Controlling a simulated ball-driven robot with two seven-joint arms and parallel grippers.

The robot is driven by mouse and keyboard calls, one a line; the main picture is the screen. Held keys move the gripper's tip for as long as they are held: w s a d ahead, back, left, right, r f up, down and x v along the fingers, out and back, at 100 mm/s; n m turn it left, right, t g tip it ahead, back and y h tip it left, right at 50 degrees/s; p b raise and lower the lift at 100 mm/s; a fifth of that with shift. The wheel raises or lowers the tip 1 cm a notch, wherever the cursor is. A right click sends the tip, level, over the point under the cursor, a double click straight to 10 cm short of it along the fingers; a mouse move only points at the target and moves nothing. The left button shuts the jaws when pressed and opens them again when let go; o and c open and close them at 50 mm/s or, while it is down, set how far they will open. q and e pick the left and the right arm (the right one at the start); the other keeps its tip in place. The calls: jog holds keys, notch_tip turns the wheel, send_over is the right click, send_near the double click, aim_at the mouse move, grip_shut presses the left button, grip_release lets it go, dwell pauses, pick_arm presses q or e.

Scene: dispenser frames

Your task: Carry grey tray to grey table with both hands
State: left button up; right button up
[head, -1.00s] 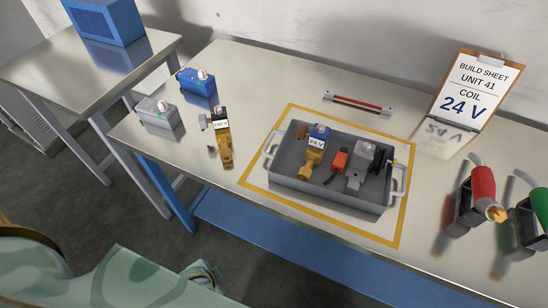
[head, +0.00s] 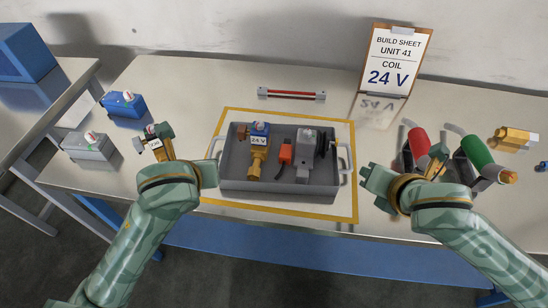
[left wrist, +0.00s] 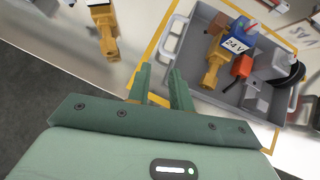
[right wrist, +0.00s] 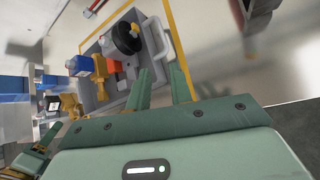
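The grey tray (head: 300,188) sits on the blue-framed bench inside a yellow outline, with a light handle at each end. It holds a brass valve with a blue coil marked 24 V, an orange part and a grey part with a black disc. My left gripper (left wrist: 160,68) is open, just short of the tray's left handle (left wrist: 172,40). My right gripper (right wrist: 158,68) is open, just short of the right handle (right wrist: 160,40). Neither appears to touch the tray. A table with grey legs (head: 55,105), likely the grey table, stands at the far left.
A blue box (head: 25,52) stands on the left table. Blue (head: 124,105) and grey (head: 90,148) coil boxes and a brass valve (head: 160,146) lie left of the tray. A clipboard (head: 395,62) is behind.

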aim_at(211, 151)
pick_arm(q)
jog(key=m, duration=0.1)
jog(key=w+r+m, duration=0.1)
jog(key=m, duration=0.1)
jog(key=shift+w+d+r, duration=0.1)
jog(key=shift+d+r, duration=0.05)
jog(key=shift+d, duration=0.15)
pick_arm(e)
jog(key=n, duration=0.2)
jog(key=shift+w+d+r+n, duration=0.25)
jog(key=shift+w+d+n, duration=0.05)
jog(key=shift+d, duration=0.1)
jog(key=shift+w, duration=0.1)
